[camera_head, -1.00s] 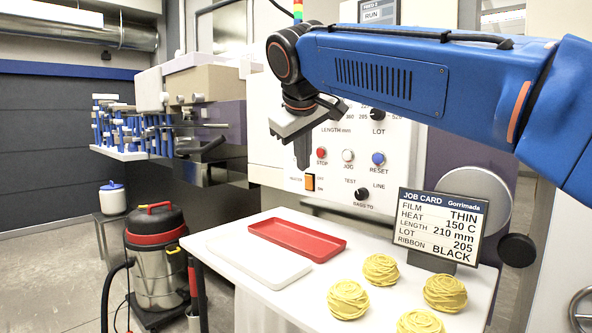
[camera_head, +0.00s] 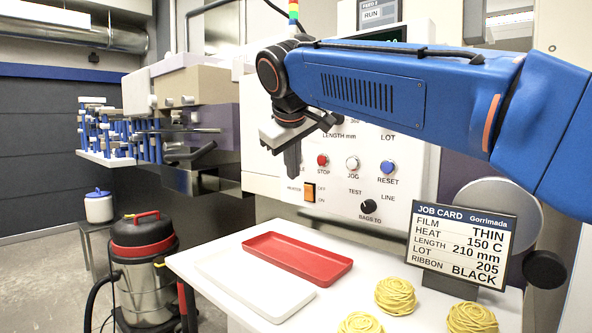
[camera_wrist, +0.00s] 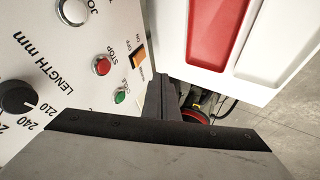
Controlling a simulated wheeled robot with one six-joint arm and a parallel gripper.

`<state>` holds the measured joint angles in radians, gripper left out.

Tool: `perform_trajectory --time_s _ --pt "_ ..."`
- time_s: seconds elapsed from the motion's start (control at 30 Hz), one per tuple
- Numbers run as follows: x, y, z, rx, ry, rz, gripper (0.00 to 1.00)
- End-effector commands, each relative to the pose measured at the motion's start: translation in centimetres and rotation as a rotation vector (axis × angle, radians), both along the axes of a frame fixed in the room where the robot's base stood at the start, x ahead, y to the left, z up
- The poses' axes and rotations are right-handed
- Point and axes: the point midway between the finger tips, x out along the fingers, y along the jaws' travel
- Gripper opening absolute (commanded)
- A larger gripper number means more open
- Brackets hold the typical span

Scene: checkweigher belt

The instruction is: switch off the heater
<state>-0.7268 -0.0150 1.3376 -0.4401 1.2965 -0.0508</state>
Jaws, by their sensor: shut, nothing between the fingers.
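The heater switch is an orange rocker (camera_head: 309,192) low on the white control panel (camera_head: 405,170), labelled HEATER, with OFF beside its top and ON beside its bottom. It also shows in the wrist view (camera_wrist: 138,53). I cannot tell which way it is tipped. My gripper (camera_head: 292,176) is shut and empty, fingers pointing down in front of the panel, just left of and slightly above the switch in the head view. In the wrist view the dark fingers (camera_wrist: 161,84) are beside the switch, with a visible gap.
The panel also has a red STOP button (camera_head: 323,160), a JOG button (camera_head: 353,167), a blue RESET button (camera_head: 388,167) and a dial (camera_head: 369,206). Below is a white table with a red tray (camera_head: 325,270), yellow nests (camera_head: 395,296) and a job card (camera_head: 461,243).

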Motion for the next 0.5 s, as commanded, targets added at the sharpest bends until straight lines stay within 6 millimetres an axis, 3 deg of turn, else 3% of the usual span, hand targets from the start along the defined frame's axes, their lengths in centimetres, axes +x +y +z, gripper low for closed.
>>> perform_trajectory --time_s 0.4,0.5 --pt "4.6 0.0 -5.8 -0.002 0.002 -0.001 0.00" --pt "5.8 -0.5 -6.2 0.001 0.001 -0.004 0.00"
